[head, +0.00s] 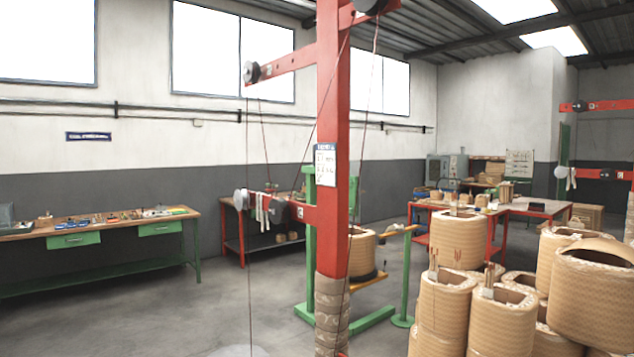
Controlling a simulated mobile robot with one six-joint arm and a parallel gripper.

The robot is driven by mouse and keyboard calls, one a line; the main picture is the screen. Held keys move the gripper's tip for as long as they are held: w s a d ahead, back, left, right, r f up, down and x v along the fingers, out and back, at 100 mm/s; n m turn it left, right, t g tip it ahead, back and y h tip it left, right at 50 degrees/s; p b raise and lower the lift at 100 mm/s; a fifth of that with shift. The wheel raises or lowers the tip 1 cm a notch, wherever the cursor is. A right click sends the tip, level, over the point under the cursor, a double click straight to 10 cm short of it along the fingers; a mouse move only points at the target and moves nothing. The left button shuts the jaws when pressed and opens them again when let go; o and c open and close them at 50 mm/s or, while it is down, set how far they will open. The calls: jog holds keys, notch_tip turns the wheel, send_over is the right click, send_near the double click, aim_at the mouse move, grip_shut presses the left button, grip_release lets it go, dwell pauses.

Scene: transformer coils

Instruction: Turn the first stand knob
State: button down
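A red upright stand (333,215) rises close in front of me, with brown wrapping around its lower part. An upper red arm (288,61) reaches left and ends in a dark round knob or pulley (252,72). A lower arm carries a dark block (278,211) and a pale grey disc (240,199), with white strips hanging between them. Another dark round part (369,5) is cut off at the top edge. I cannot tell which of these is the named knob. My gripper is not in view.
Several wound tan coils (447,305) are stacked at the right front. A green frame (375,318) stands behind the red stand. A green workbench (90,265) lines the left wall. Grey floor is open at left (150,315). More red arms (606,105) show at the right edge.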

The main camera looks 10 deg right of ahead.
dwell(0.3)
jog(key=c, duration=1.8)
grip_release()
jog(key=shift+o, duration=0.2)
